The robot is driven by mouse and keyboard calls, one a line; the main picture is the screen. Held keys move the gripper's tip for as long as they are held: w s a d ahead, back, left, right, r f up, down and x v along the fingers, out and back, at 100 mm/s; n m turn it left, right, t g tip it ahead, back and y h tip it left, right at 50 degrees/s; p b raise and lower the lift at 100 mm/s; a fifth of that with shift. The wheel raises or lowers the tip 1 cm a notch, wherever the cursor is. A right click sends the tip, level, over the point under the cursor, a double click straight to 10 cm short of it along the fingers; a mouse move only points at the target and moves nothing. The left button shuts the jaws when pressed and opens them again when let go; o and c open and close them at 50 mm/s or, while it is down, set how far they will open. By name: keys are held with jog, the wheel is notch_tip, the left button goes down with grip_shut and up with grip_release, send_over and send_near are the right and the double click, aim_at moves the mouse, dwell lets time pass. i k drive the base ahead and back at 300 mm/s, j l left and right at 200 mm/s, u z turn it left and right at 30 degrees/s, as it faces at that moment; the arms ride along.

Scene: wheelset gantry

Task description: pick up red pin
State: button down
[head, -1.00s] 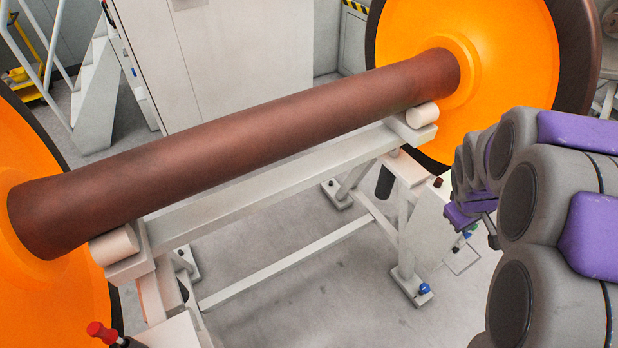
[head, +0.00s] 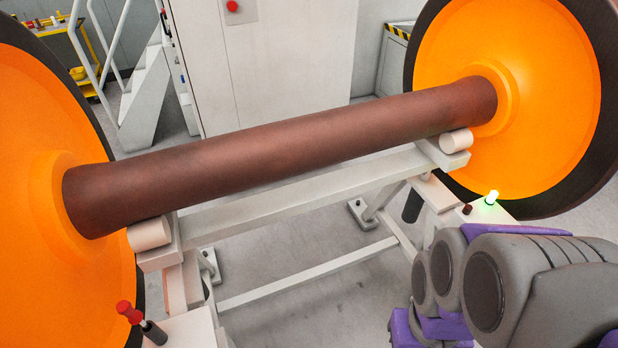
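The red pin (head: 130,313) shows at the lower left of the head view. Its red end sticks up and leans left beside a dark grey cylindrical part (head: 153,332), at the white left end of the gantry stand. I cannot tell whether the two are joined. My arm, grey with purple covers, fills the lower right, far from the pin. My gripper's fingertips do not show; they are hidden or out of frame.
A brown axle (head: 290,145) with big orange wheels (head: 60,130) rests on white rollers (head: 150,233) of the gantry frame (head: 300,200). A green lamp (head: 491,198) and a dark knob (head: 467,209) sit at right. A white cabinet (head: 290,60) and stairs (head: 145,95) stand behind.

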aim_at(125, 307)
jog(key=u, duration=2.2)
jog(key=z, duration=0.45)
jog(key=l+z, duration=0.1)
jog(key=z, duration=0.8)
jog(key=l+z, duration=0.1)
jog(key=z, duration=0.35)
jog(key=u, duration=1.95)
jog(key=i+l, duration=0.05)
jog(key=l, duration=0.05)
